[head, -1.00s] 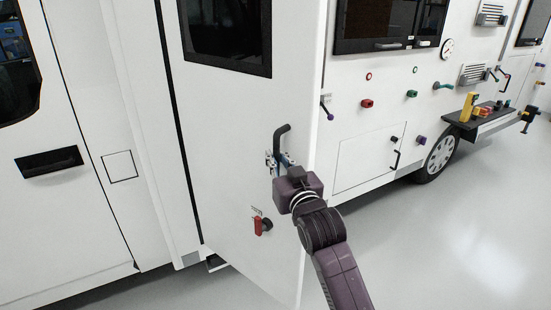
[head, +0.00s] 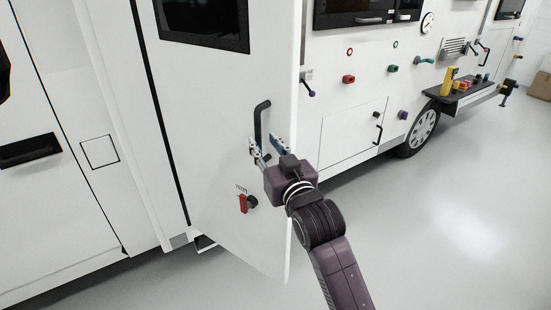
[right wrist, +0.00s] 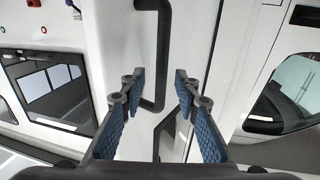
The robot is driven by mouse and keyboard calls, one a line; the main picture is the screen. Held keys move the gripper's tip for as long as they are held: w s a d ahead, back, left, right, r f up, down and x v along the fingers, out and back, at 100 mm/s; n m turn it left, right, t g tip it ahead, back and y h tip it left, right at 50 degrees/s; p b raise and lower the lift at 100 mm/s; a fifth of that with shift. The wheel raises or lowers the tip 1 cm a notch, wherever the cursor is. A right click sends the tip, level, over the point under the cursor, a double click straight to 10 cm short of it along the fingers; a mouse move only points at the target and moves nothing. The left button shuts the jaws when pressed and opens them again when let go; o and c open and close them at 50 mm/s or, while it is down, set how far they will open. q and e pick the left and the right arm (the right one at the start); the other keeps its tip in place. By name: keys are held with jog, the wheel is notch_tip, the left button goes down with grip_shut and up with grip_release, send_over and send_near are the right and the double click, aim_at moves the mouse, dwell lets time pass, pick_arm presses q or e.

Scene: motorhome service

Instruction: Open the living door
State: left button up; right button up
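The living door (head: 215,190) is a white panel with a dark window, standing ajar and swung out from the vehicle side in the head view. Its black bent bar handle (head: 259,118) is near the free edge. In the right wrist view the handle (right wrist: 165,50) runs down from the top, and its bent lower end shows between the fingers. My right gripper (head: 268,146) is open, its blue-padded fingers (right wrist: 160,88) apart on either side of the handle's lower end. Neither finger visibly grips it. My left gripper is not in view.
A red key-like knob (head: 244,203) sits on the door below the handle. Right of the door are a lower hatch (head: 350,140), a wheel (head: 423,131) and a shelf (head: 470,96) with small tools. The grey floor (head: 440,230) at right is clear.

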jog(key=v, duration=0.7)
jog(key=shift+s+d, duration=0.1)
jog(key=shift+d, duration=0.05)
jog(key=shift+c, duration=0.6)
